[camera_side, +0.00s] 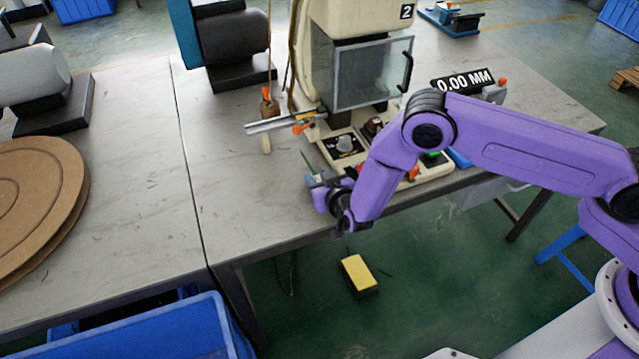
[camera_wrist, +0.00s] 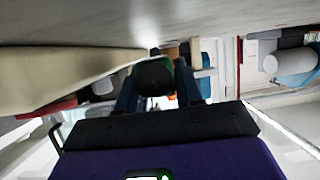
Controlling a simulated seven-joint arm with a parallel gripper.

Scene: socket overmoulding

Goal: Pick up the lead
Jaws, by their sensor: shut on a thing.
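My gripper (camera_side: 318,180) is at the front edge of the table, just in front of the machine, in the side view. In the wrist view its two dark fingers (camera_wrist: 160,88) are closed around a dark, rounded piece with a green edge, which I take to be the lead (camera_wrist: 155,74). In the side view the gripper and wrist hide most of the lead. I cannot tell there whether it is clear of the table top.
The moulding machine (camera_side: 372,75) with its clear guard stands behind my gripper. A cream base block (camera_side: 343,146) with a knob is close by. A metal rail (camera_side: 285,122) sticks out left. A yellow pedal (camera_side: 358,271) lies on the floor.

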